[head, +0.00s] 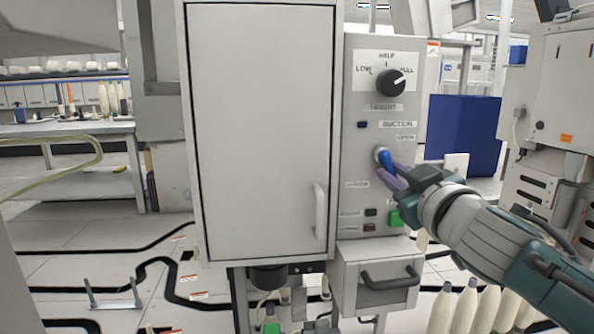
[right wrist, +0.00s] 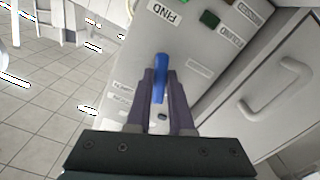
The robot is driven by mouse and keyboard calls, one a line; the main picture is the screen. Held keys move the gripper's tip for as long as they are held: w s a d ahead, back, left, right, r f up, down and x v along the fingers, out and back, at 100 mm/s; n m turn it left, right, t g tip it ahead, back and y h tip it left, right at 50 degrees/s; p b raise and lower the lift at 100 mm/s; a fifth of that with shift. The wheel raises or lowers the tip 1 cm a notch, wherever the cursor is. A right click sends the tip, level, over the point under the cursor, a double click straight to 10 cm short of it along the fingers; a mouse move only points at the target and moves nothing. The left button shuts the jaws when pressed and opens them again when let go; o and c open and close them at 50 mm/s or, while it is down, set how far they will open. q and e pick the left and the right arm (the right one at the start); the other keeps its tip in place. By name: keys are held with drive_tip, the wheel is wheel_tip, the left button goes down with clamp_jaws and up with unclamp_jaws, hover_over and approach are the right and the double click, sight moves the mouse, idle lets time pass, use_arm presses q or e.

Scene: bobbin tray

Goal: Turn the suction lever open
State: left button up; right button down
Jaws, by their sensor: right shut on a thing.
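The suction lever (head: 387,159) is a small blue handle on a round grey pivot, on the grey control panel (head: 352,130) below the SUCTION label. It slants down and to the right from its pivot. My right gripper (head: 389,172) reaches in from the right and is shut on the lever. In the right wrist view the blue lever (right wrist: 161,64) stands between the two purple fingers of the gripper (right wrist: 161,88), its end showing past the tips. My left gripper is not in view.
A black HEIGHT knob (head: 391,83) sits above the lever. A green button (head: 396,218) is low on the panel, close to my right gripper. A closed cabinet door (head: 258,130) stands left of the panel. A drawer with a dark handle (head: 390,277) is below it.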

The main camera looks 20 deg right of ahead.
drive_tip(key=shift+s+d+r+n+p, duration=0.1)
drive_tip(key=shift+d+r+n+p, duration=0.25)
drive_tip(key=shift+n, duration=1.8)
drive_tip(key=shift+d+r+n+p, duration=0.15)
drive_tip(key=shift+r+n+p, duration=0.25)
drive_tip(key=shift+n, duration=1.7)
drive_tip(key=shift+s+d+r+n+p, duration=0.1)
drive_tip(key=shift+d+r+n+p, duration=0.25)
drive_tip(key=shift+n, duration=1.8)
drive_tip(key=shift+a+r, duration=0.1)
drive_tip(key=shift+n, duration=0.4)
drive_tip(key=c, duration=0.8)
unclamp_jaws()
drive_tip(key=shift+s, duration=0.1)
